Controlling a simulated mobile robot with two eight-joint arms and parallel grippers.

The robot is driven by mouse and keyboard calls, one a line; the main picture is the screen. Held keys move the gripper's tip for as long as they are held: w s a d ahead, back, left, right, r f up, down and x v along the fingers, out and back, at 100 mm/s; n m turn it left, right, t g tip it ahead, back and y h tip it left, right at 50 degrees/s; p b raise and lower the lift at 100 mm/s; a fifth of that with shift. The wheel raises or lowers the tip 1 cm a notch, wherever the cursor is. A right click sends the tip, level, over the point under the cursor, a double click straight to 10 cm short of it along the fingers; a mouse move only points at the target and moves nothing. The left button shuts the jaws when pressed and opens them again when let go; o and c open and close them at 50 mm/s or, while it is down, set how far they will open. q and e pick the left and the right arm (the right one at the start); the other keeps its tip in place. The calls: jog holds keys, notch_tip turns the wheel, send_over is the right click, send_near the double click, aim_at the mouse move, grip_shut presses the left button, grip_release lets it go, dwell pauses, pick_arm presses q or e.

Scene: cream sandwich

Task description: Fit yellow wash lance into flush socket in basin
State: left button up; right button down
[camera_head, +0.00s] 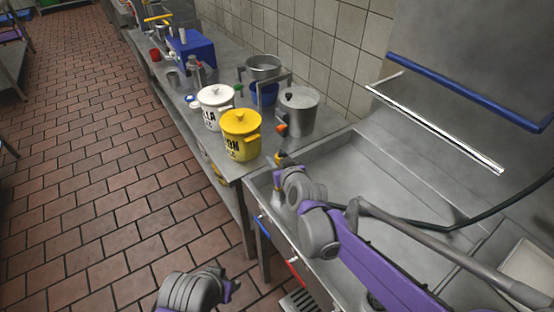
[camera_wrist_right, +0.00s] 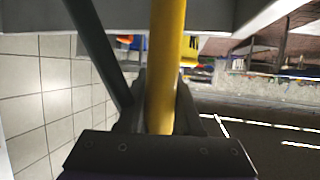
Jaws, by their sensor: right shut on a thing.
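My right gripper (camera_wrist_right: 160,105) is shut on the yellow wash lance (camera_wrist_right: 166,45), a smooth rod running up between its fingers in the right wrist view. In the head view the right gripper (camera_head: 281,168) is small and partly hidden by its own wrist, over the left front edge of the steel basin (camera_head: 335,165). Little of the lance shows there. I cannot make out the flush socket. A dark round part shows low in the basin, partly hidden by my arm. Part of my left arm shows at the bottom, but its gripper is not clearly visible.
A yellow lidded canister (camera_head: 241,140), a white canister (camera_head: 213,108) and a steel pot (camera_head: 298,112) stand on the counter left of the basin. A dark hose (camera_head: 487,213) crosses the basin's right side. A blue rail (camera_head: 470,90) is on the back wall.

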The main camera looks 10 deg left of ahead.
jog(key=shift+f, duration=0.4)
jog(key=c, duration=0.5)
grip_release()
jog(key=shift+r, duration=0.1)
jog(key=v, duration=1)
jog(key=shift+s+d+r, duration=0.2)
jog(key=shift+s, duration=0.15)
jog(key=s+d+f+m+g+h+p, duration=0.1)
jog(key=s+d+m+g+h+p, duration=0.1)
jog(key=s+d, duration=0.5)
jog(key=s+d+f+m+g+h+p, duration=0.1)
jog(key=s+d+m+g+h+p, duration=0.1)
jog(key=s+d, duration=0.6)
jog(key=s+d+f+m+g+h+p, duration=0.1)
jog(key=s+d+m+g+h+p, duration=0.1)
jog(key=s+d, duration=0.6)
jog(key=shift+s+d+f+h+p, duration=0.1)
jog(key=shift+d+f+h+p, duration=0.1)
jog(key=shift+d+p, duration=0.25)
jog(key=shift+s+d+f+h+p, duration=0.1)
jog(key=shift+d+h+p, duration=0.15)
jog(key=shift+d, duration=0.2)
